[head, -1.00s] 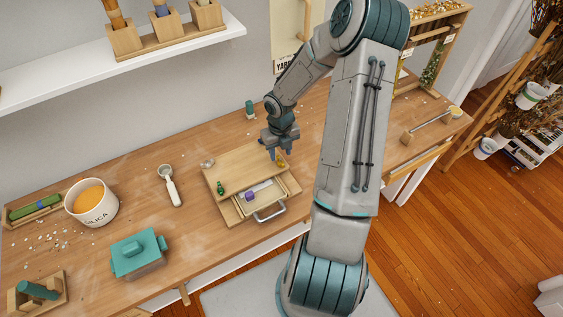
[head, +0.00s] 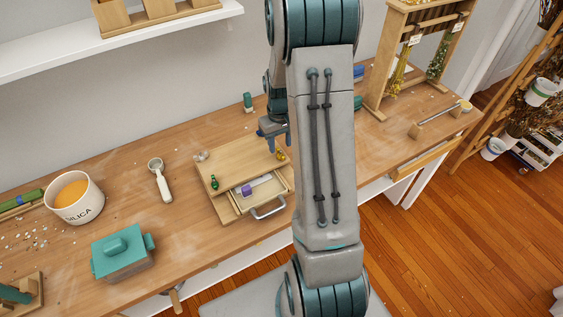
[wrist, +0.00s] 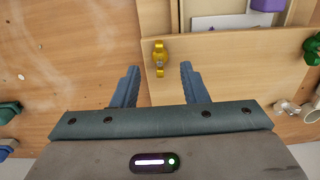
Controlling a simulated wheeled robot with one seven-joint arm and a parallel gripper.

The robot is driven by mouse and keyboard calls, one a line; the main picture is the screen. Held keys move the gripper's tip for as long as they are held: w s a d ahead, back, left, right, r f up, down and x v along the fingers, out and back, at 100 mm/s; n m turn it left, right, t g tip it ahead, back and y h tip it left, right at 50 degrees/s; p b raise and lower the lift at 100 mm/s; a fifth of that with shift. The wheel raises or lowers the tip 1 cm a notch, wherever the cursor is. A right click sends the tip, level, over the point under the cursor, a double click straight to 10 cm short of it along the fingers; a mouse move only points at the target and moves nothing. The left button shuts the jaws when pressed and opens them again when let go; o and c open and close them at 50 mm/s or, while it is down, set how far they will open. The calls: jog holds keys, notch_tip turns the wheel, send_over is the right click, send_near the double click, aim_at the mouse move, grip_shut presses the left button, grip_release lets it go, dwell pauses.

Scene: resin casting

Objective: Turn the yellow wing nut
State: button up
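The yellow wing nut (head: 281,154) sits at the right end of a light wooden board (head: 238,165) on the bench. In the wrist view the wing nut (wrist: 160,56) stands on the board near its edge, its wings lying roughly along the picture's vertical. My gripper (head: 273,141) is just behind and above the wing nut. In the wrist view my gripper (wrist: 158,82) is open and empty, with the wing nut just beyond and between the fingertips, apart from both.
A green wing nut (head: 214,183) is at the board's other end. In front is an open drawer (head: 270,190) with a grey handle and a purple item (head: 246,190). A scoop (head: 161,180), silica cup (head: 75,198) and teal-lidded box (head: 122,254) stand left.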

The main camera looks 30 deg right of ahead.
aim_at(280, 151)
jog(key=shift+m, duration=0.3)
jog(key=shift+f+b, duration=1.4)
jog(key=shift+f, duration=0.4)
jog(key=shift+r, duration=0.1)
grip_shut()
